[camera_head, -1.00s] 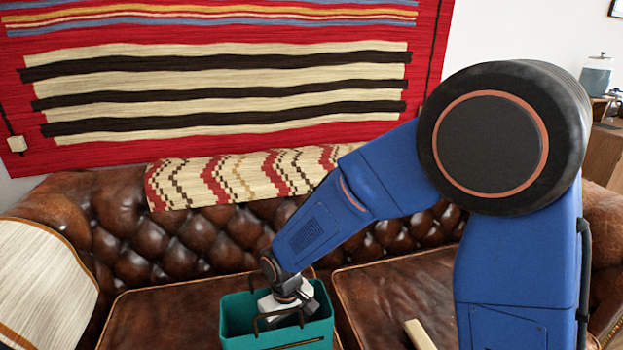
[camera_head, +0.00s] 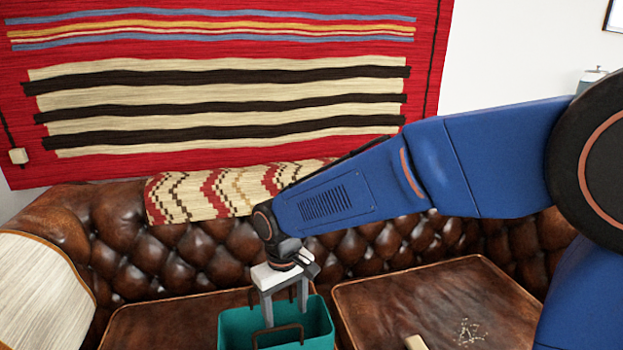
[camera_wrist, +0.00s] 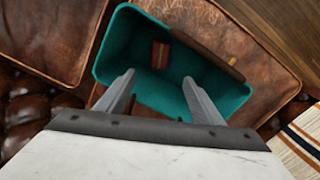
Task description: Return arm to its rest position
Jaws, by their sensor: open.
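My gripper (camera_head: 284,308) points down, its fingers at the mouth of a teal bin (camera_head: 238,328) on the brown leather sofa. In the wrist view my gripper (camera_wrist: 159,79) has its two fingers apart with nothing between them. The teal bin (camera_wrist: 118,50) lies beyond the fingertips there. A small red and yellow thing (camera_wrist: 160,55) is inside the bin. Dark handles (camera_head: 278,334) stand on the bin's rim, close to the fingers. My blue arm reaches in from the right.
The sofa's tufted back (camera_head: 190,265) runs behind the bin, with a patterned throw (camera_head: 205,193) over it. A small pale block (camera_head: 415,342) is on the right cushion (camera_head: 440,295). A red striped rug (camera_head: 215,145) hangs on the wall.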

